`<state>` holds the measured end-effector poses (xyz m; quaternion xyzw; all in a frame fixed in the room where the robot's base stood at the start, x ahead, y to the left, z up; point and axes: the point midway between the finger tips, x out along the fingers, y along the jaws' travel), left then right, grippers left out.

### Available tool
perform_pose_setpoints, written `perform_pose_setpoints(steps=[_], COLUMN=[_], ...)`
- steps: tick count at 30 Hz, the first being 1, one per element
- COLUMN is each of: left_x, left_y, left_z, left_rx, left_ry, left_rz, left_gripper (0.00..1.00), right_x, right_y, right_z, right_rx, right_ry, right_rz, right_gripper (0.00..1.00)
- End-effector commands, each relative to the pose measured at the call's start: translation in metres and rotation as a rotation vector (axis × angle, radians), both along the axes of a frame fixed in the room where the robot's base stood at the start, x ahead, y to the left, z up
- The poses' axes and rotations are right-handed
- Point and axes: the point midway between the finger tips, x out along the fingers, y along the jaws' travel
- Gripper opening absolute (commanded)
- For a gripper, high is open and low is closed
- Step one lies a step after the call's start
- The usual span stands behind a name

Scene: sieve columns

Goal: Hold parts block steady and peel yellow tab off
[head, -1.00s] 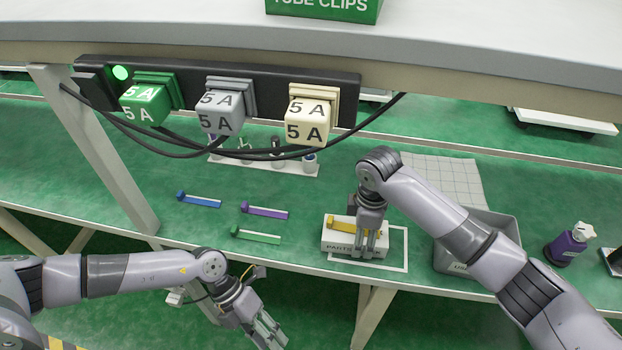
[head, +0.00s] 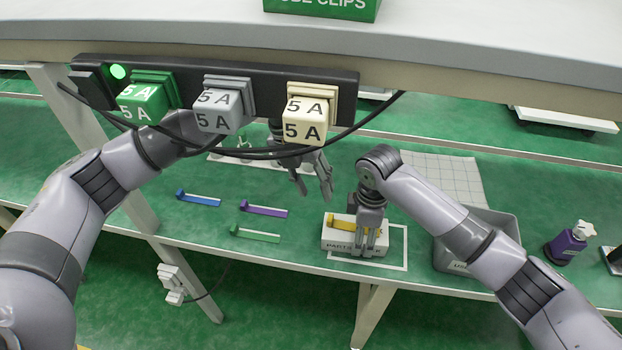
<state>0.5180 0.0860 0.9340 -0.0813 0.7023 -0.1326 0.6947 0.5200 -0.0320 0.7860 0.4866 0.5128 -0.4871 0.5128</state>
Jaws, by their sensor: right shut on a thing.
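The parts block (head: 345,243) is a pale box with lettering on its front, standing in a white outlined square on the green bench. The yellow tab (head: 342,220) lies along its top. My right gripper (head: 370,250) points down at the block's right part and is shut on it; its fingers hide part of the block and tab. My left gripper (head: 316,190) is in the air to the upper left of the block, with its fingers apart and nothing between them. It is clear of the yellow tab.
Blue (head: 198,198), purple (head: 264,210) and green (head: 256,234) tabs lie left of the block. A grey bin (head: 484,220) and a purple bottle (head: 568,243) stand to the right. Cables and a bar of 5 A plugs (head: 218,112) hang above, in front of my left arm.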

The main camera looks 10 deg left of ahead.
Motion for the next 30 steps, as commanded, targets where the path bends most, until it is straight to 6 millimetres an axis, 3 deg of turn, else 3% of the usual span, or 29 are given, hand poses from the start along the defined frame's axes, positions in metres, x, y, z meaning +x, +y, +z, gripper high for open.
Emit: perform_pose_setpoints(steps=[9,15,21,30], left_x=[-0.003,-0.003,-0.003,-0.003], left_y=[-0.019,-0.028,-0.031,-0.031], left_z=[-0.059,-0.087,-0.098,-0.100], left_rx=[-0.001,-0.003,-0.002,-0.002], left_ry=[0.004,0.003,0.001,0.000], left_rz=[-0.001,-0.002,-0.002,-0.002], left_gripper=[0.37,0.37,0.37,0.36], right_x=[0.000,0.000,0.000,0.000], right_y=[0.000,0.000,0.000,0.000], right_z=[0.000,0.000,0.000,0.000], right_rx=[0.000,0.000,0.000,0.001], right_ry=[-0.001,-0.001,-0.001,-0.001], right_rz=[0.000,0.000,0.000,0.000], right_gripper=[0.31,0.31,0.31,0.31])
